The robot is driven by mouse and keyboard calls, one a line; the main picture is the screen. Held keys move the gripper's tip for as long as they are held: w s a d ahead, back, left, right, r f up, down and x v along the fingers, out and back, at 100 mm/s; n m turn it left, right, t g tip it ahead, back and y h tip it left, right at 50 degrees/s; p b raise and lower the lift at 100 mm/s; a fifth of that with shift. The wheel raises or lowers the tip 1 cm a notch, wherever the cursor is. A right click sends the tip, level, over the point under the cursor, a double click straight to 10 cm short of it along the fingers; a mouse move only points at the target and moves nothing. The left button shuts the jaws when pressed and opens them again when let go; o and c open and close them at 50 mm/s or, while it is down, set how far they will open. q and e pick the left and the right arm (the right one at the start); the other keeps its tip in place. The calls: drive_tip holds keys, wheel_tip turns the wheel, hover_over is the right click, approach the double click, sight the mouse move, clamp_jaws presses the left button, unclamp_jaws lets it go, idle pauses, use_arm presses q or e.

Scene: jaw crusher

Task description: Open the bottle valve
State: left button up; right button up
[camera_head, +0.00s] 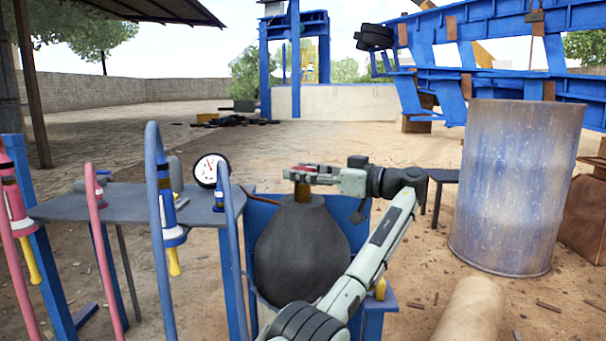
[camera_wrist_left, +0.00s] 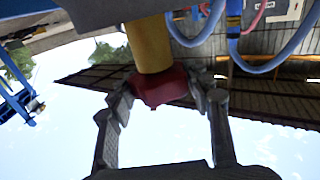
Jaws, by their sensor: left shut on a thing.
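A dark grey gas bottle (camera_head: 300,250) stands upright in a blue frame. A brass-yellow neck (camera_head: 302,191) rises from its top, with the red valve handle (camera_head: 304,168) above it. My left gripper (camera_head: 298,175) reaches in from the right at the valve and partly hides it. In the left wrist view, the gripper fingers (camera_wrist_left: 162,98) are shut on the red valve handle (camera_wrist_left: 164,85), one on each side, with the yellow stem (camera_wrist_left: 150,45) beyond it. Whether the valve has turned cannot be told. My right gripper is not in view.
A grey table (camera_head: 130,207) at left carries a round gauge (camera_head: 211,170). Blue and pink hoses with torch-like fittings (camera_head: 171,235) hang close to the bottle's left. A rusty blue drum (camera_head: 515,190) stands at right. Sandy ground behind the bottle is mostly open.

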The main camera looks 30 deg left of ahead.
sight(302, 167)
use_arm(q)
drive_tip(key=shift+a+n+g, duration=0.1)
drive_tip(key=shift+n+g, duration=1.1)
drive_tip(key=shift+g, duration=0.7)
drive_tip(key=o, duration=1.2)
wheel_tip(302, 167, up, 10)
drive_tip(key=shift+f, duration=0.1)
